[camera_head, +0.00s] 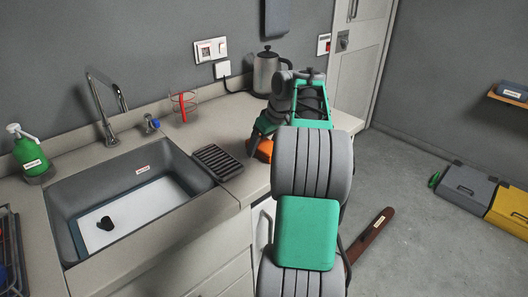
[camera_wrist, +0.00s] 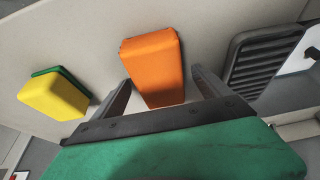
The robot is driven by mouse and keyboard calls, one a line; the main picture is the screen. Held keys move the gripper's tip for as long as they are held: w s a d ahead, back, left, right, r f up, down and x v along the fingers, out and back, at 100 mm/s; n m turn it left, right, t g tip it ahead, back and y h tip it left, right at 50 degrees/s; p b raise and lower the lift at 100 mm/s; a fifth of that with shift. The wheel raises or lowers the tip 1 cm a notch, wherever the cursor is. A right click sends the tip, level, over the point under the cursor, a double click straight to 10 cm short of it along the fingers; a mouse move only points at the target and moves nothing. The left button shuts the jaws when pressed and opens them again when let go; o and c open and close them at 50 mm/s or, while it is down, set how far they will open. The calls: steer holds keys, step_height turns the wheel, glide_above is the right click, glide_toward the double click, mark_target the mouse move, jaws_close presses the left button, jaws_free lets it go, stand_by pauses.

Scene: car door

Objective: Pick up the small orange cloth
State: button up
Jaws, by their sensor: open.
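The small orange cloth (camera_head: 265,150) looks like a folded block lying on the counter to the right of the sink, partly hidden by my arm. In the wrist view the orange cloth (camera_wrist: 154,68) lies ahead of and partly between my two fingers. My gripper (camera_wrist: 160,85) is open, with one finger to each side of the cloth's near end. I cannot tell whether either finger touches it. In the head view my gripper (camera_head: 257,143) is low over the counter beside the cloth, mostly hidden by my arm.
A yellow and green sponge (camera_wrist: 58,95) lies left of the cloth in the wrist view. A dark ribbed rack (camera_head: 217,161) lies between cloth and sink (camera_head: 150,215). A kettle (camera_head: 266,72) stands behind my arm. A wire holder (camera_head: 183,105) stands at the back.

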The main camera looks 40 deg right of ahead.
mark_target(261, 142)
steer(key=shift+f, duration=0.1)
steer(key=c, duration=1.4)
steer(key=shift+c, duration=0.2)
steer(key=shift+r+p, duration=0.3)
steer(key=shift+r, duration=0.25)
step_height(261, 142, up, 3)
steer(key=shift+s+p, duration=0.15)
steer(key=shift+p, duration=0.35)
steer(key=s+r, duration=0.1)
steer(key=s+a+r, duration=0.1)
steer(key=r, duration=0.1)
steer(key=s+a+r+p, duration=0.1)
steer(key=shift+s+r, duration=0.2)
steer(key=shift+r, duration=0.2)
steer(key=s+a+r, duration=0.4)
steer(key=s, duration=0.4)
steer(key=shift+s+a+p, duration=0.25)
steer(key=shift+a+p, duration=0.05)
steer(key=shift+a, duration=0.1)
